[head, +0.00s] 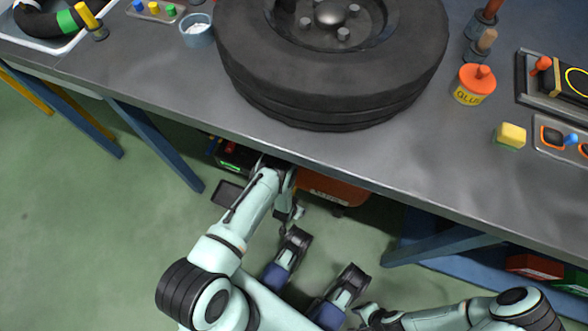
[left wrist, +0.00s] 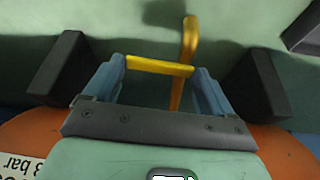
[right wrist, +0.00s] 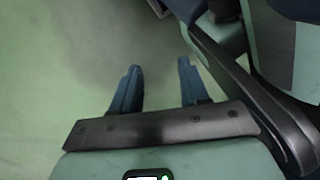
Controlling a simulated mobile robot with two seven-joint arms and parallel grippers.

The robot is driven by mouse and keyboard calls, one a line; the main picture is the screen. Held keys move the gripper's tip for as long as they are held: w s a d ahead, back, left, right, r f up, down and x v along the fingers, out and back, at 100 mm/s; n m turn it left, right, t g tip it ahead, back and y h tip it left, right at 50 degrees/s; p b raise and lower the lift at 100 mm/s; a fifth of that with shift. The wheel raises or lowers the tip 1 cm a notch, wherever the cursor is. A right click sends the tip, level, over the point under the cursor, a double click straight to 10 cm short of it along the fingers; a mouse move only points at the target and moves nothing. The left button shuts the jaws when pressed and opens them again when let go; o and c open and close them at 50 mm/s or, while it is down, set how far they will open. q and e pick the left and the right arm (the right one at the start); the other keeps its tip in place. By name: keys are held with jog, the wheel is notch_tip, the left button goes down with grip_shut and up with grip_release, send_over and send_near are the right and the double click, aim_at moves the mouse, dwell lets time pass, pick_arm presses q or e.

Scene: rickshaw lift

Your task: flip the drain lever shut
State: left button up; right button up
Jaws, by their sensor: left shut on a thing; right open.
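The drain lever (left wrist: 160,66) is yellow and shows in the left wrist view, with a short bar lying crosswise and a bent yellow piece rising behind it. My left gripper (left wrist: 158,75) is shut on the crosswise bar, one blue finger at each end. The orange tank (head: 332,188) is under the bench in the head view, where my left arm reaches in and the lever is hidden. The tank also shows in the left wrist view (left wrist: 25,135). My right gripper (right wrist: 158,82) is open and empty above the green floor, far from the lever.
The metal workbench (head: 150,90) overhangs my left arm and carries a large tyre (head: 330,100), a glue pot (head: 473,86) and a yellow block (head: 511,135). A blue bench leg (head: 150,140) stands at left. Dark blocks (left wrist: 60,75) flank the lever. The floor at left is clear.

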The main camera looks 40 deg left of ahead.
pick_arm(q)
jog(key=shift+w+n+y, duration=0.25)
jog(key=shift+n+y, duration=0.05)
jog(key=shift+n, duration=0.5)
pick_arm(e)
jog(key=shift+w+r, duration=0.1)
jog(key=shift+w, duration=0.3)
pick_arm(q)
jog(key=o, duration=1.3)
jog(key=shift+r, duration=0.1)
